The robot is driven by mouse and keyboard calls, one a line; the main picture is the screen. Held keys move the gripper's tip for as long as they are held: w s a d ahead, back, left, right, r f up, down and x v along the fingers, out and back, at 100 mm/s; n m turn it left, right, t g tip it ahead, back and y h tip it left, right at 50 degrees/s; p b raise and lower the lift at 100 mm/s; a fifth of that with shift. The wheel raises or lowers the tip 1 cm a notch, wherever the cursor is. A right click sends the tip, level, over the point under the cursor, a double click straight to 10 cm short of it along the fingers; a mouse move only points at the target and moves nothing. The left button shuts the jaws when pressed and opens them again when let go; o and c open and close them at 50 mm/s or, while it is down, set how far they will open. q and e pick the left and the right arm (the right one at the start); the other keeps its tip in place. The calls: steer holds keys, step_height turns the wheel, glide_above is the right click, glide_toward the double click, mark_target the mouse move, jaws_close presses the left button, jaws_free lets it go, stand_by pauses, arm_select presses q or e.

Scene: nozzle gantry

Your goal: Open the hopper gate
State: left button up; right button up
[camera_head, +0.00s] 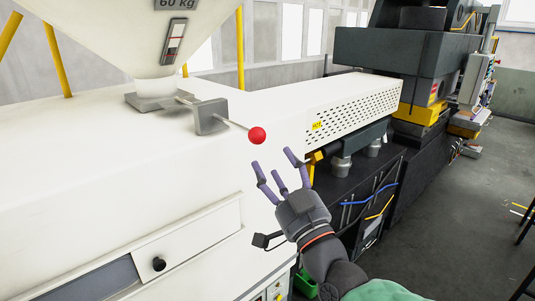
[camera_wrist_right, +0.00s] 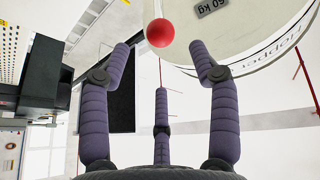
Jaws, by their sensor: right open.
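The hopper (camera_head: 125,30) is a pale funnel marked 60 kg at the top left of the head view, standing on a white machine body. A grey gate block (camera_head: 210,117) sits at its foot, with a thin rod ending in a red ball knob (camera_head: 257,135). My right gripper (camera_head: 281,172) is open and empty, just below and right of the knob. In the right wrist view the knob (camera_wrist_right: 160,33) is beyond the fingertips, between the two outer fingers; no contact shows. The right gripper (camera_wrist_right: 162,68) has three purple fingers spread. My left gripper is not in view.
A white perforated guard (camera_head: 370,105) with a yellow label runs to the back right, beside a dark press unit (camera_head: 415,55). Yellow posts (camera_head: 58,60) stand around the hopper. A drawer with a black knob (camera_head: 159,264) is at lower left.

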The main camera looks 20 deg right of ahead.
steer(key=shift+v, duration=1.15)
steer(key=w+a+f+g+b, duration=0.1)
steer(key=w+f+g+b, duration=0.15)
steer(key=f, duration=0.65)
steer(key=w+a+f+g+y+b, duration=0.15)
steer(key=w+f, duration=0.25)
steer(key=f, duration=0.5)
steer(key=w+a+f+g+h+b, duration=0.1)
steer(key=w+a+f+g+b, duration=0.15)
steer(key=f, duration=0.65)
step_height(320, 180, down, 26)
steer(key=a+g+b, duration=0.1)
steer(key=g+b, duration=0.4)
steer(key=s+a+f+g+b, duration=0.1)
steer(key=s+f+g+b, duration=0.25)
steer(key=f, duration=0.85)
steer(key=s+a+f+g+b, duration=0.15)
steer(key=s+f, duration=0.35)
steer(key=f, duration=0.7)
steer(key=s+a+f+g+y+b, duration=0.2)
steer(key=s+f+g+b, duration=0.2)
steer(key=s+f, duration=0.9)
steer(key=shift+s+a+f+m+g, duration=0.25)
steer(key=shift+f+m+g, duration=0.15)
steer(key=shift+f+g, duration=0.45)
